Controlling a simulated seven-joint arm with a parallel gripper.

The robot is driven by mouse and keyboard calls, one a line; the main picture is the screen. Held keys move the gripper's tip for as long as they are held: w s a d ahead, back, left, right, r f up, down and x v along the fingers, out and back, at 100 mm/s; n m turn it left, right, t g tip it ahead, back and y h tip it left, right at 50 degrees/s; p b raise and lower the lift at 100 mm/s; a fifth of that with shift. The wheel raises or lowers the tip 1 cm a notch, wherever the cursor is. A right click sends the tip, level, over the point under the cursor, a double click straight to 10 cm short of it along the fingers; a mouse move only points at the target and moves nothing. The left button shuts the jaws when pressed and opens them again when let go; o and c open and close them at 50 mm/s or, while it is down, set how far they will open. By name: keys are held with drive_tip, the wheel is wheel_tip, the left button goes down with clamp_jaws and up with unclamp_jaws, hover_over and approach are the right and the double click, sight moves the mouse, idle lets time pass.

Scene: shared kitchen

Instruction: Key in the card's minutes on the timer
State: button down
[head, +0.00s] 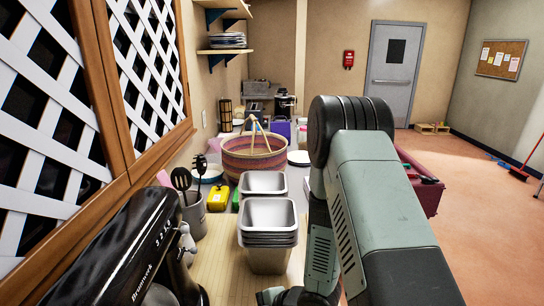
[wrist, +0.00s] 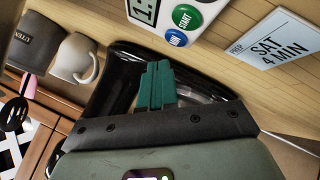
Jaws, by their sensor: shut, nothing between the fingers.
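The timer (wrist: 195,12) shows at the top edge of the wrist view, partly cut off. It has a green START button (wrist: 186,17), a blue button (wrist: 176,39) whose label seems to read MIN, and a display (wrist: 142,10) where a "1" and a colon show; the rest is out of frame. The white card (wrist: 268,47) lies to its right and reads "PREP SAT 4 MIN". My gripper (wrist: 158,68) is shut and empty, with green fingers pointing toward the timer and appearing just below the blue button. I cannot tell the gap. The head view shows neither timer nor card.
In the head view, a black mixer (head: 135,245), stacked metal pans (head: 268,226) and a woven basket (head: 252,160) crowd the counter.

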drive_tip(key=shift+r, duration=2.7)
idle(0.4)
drive_tip(key=shift+f, duration=3.05)
drive_tip(key=shift+f, duration=0.15)
drive_tip(key=shift+f, duration=0.25)
drive_tip(key=shift+f, duration=0.4)
idle(0.5)
drive_tip(key=shift+r, duration=0.85)
